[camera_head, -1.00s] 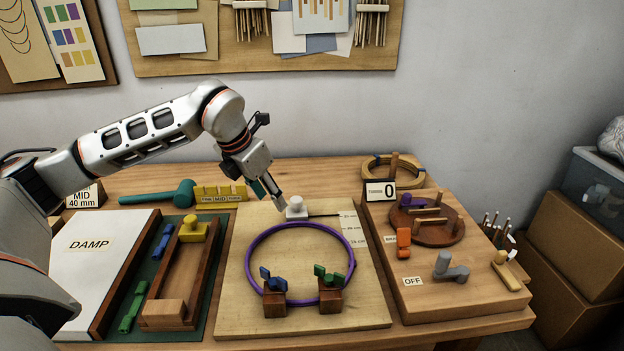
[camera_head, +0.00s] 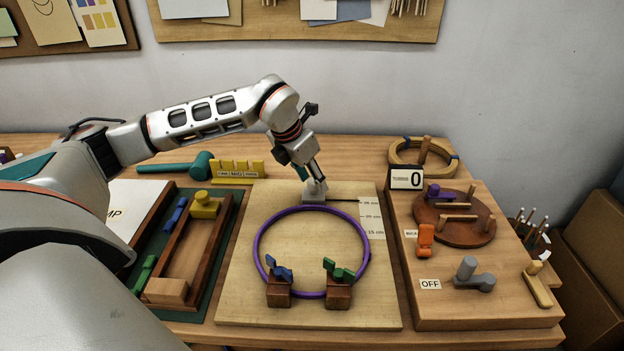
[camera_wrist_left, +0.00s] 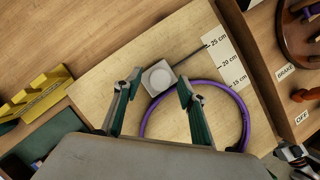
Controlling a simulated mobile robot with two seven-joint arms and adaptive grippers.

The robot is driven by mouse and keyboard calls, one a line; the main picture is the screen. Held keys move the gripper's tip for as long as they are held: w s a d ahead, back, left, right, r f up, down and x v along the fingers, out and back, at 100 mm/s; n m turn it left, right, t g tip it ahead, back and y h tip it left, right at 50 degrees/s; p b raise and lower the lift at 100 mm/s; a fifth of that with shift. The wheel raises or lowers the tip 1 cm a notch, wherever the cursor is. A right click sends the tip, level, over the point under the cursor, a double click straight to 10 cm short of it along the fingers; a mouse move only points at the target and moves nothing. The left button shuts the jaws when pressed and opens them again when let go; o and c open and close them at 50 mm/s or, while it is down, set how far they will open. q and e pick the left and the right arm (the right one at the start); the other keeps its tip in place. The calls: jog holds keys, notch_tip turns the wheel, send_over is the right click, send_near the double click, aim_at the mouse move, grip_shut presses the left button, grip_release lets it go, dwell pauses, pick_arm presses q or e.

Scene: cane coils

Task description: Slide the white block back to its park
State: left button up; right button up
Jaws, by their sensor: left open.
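The white block (camera_head: 313,196) with a round knob on top sits on the pale wooden board (camera_head: 240,290), at the back edge of the purple ring (camera_head: 257,265). In the left wrist view the block (camera_wrist_left: 150,87) lies just ahead of and between the fingertips. A dark slot runs from it toward the 25 cm mark on the scale strip (camera_wrist_left: 225,62). My left gripper (camera_head: 314,180) is open at the block's knob, pointing down; whether a finger touches it I cannot tell.
Two wooden clamps with blue (camera_head: 280,272) and green (camera_head: 340,272) levers hold the ring's front. A yellow slotted block (camera_head: 237,172) and a teal mallet (camera_head: 180,167) lie behind left. A raised wooden base (camera_head: 440,308) with a brown disc (camera_head: 455,228) stands right.

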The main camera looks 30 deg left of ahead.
pick_arm(q)
jog(key=shift+w+f, duration=0.1)
jog(key=shift+f, duration=0.1)
jog(key=shift+c, duration=0.4)
grip_shut()
jog(key=w+a, duration=0.1)
jog(key=w, duration=0.1)
jog(key=w+a, duration=0.1)
jog(key=w, duration=0.1)
jog(key=w+a+p, duration=0.1)
jog(key=shift+w+a+r, duration=0.1)
jog(key=shift+w+a, duration=0.15)
jog(key=shift+w, duration=0.15)
jog(key=shift+a, duration=0.1)
jog(key=shift+o, duration=0.3)
grip_release()
jog(key=shift+w, duration=0.1)
